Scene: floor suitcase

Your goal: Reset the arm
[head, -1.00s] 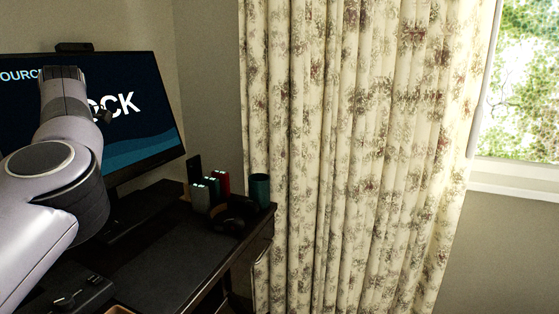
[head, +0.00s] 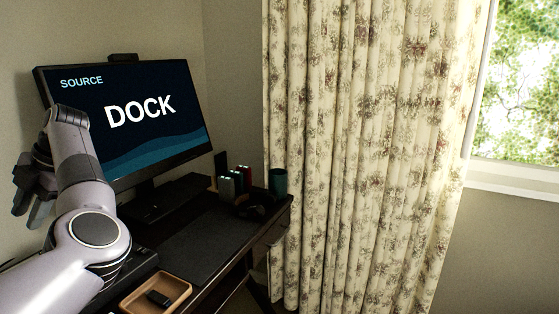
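My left arm comes in from the lower left in the head view, bent upward in front of the desk and monitor. My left gripper (head: 31,207) hangs at the far left, beside the bent wrist, with its dark fingers pointing down. The fingers look apart, with nothing seen between them. My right arm and gripper are out of view.
A monitor (head: 150,110) reading "SOURCE DOCK" stands on the dark desk (head: 215,240), close behind my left arm. A wooden tray (head: 129,303) with a small black item (head: 158,298) lies near the front. Several small boxes and a teal cup (head: 278,182) stand at the right; a curtain (head: 360,150) hangs beyond.

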